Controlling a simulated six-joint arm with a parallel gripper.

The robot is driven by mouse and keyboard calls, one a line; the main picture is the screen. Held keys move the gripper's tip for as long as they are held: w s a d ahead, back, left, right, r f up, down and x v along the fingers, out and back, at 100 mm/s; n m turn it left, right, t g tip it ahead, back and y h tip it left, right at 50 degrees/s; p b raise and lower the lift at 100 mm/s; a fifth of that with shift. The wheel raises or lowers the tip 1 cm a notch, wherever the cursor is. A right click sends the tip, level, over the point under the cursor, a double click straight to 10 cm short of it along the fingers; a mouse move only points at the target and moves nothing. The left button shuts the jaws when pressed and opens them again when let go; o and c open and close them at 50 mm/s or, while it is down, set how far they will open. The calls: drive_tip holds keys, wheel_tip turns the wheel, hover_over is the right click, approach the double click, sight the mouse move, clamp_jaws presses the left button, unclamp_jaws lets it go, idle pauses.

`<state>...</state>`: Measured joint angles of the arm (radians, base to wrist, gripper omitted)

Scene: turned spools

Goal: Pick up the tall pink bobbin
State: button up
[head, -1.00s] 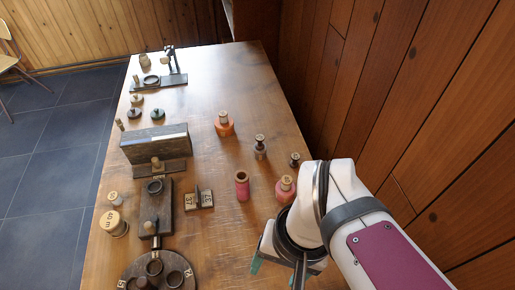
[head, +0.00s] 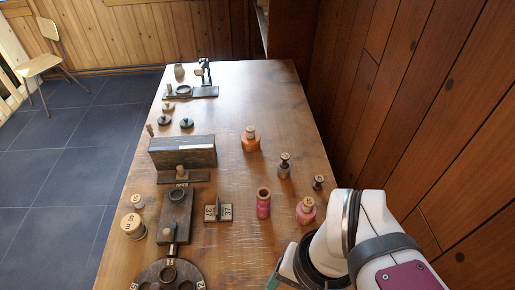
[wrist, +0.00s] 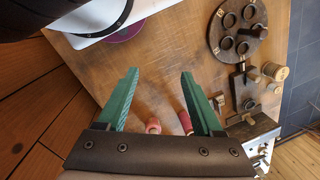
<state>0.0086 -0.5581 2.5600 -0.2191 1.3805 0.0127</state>
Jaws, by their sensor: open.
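The tall pink bobbin (head: 264,204) stands upright on the table in the head view, with a hollow-looking tan top. It also shows in the wrist view (wrist: 186,122), partly hidden beside the right green finger. A squatter pink bottle-shaped piece (head: 306,211) stands to its right in the head view. That piece shows between the fingers in the wrist view (wrist: 153,126). My gripper (wrist: 160,73) is open and empty, apart from both pink pieces. In the head view only a bit of green finger shows at the bottom edge.
An orange bottle-shaped piece (head: 250,140) and two dark spools (head: 284,166) (head: 318,183) stand nearby. A small number stand (head: 218,212) is left of the bobbin. A dark block (head: 183,152) and round holed disc (head: 170,277) lie further left. A wooden wall (head: 420,110) borders the right.

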drive_tip(key=shift+o, duration=1.3)
drive_tip(key=n+t+h, duration=0.6)
drive_tip(key=n+h, duration=0.8)
drive_tip(key=n, duration=1.5)
approach(268, 193)
drive_tip(key=x, duration=1.2)
drive_tip(key=shift+w+f, duration=0.25)
drive_tip(key=shift+f, duration=0.15)
